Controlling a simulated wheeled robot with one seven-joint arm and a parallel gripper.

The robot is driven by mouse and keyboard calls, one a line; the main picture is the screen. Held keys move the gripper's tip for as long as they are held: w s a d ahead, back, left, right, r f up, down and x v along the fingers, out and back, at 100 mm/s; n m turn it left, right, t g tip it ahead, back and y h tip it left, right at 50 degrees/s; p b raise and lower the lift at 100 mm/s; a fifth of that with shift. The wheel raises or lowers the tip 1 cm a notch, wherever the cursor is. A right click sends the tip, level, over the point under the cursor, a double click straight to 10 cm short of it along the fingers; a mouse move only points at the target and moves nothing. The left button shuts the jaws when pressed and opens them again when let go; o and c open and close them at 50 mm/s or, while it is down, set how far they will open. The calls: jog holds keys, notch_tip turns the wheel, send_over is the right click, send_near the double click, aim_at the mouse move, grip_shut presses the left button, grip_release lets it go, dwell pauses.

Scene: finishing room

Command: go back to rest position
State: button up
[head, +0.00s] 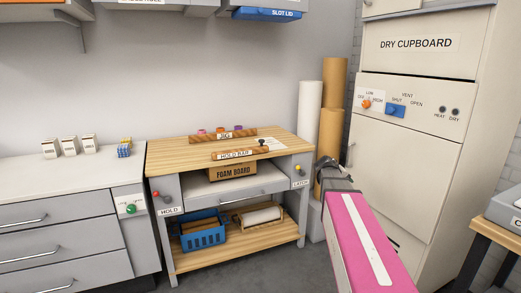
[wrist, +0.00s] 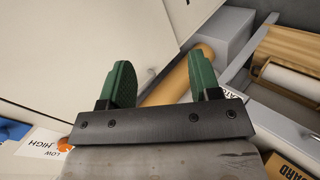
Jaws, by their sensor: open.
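My gripper shows in the wrist view (wrist: 162,82) with its two green fingers apart and nothing between them. In the head view my pink arm reaches forward from the lower right. Its dark end is in front of the paper rolls, between the workbench (head: 290,140) and the dry cupboard (head: 425,125). The fingertips are hidden there. In the wrist view a brown roll (wrist: 198,62) lies in the background behind the fingers, apart from them as far as I can tell.
Brown rolls (head: 335,75) and a white roll (head: 310,110) stand in the corner. A blue basket (head: 202,235) is on the bench's lower shelf. A grey drawer unit (head: 60,235) is at left, a small table (head: 490,235) at right. Grey floor is clear in front of the bench.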

jog(key=s+a+f+m+g+y, duration=0.2)
jog(key=s+a+f+y, duration=0.6)
jog(key=s+a+f, duration=1)
jog(key=s+f+g, duration=0.2)
jog(key=s, duration=0.1)
jog(key=shift+s+a+f+m+g, duration=0.15)
jog(key=shift+a+f+m+g, duration=0.1)
jog(key=shift+m+g, duration=0.05)
dwell(0.4)
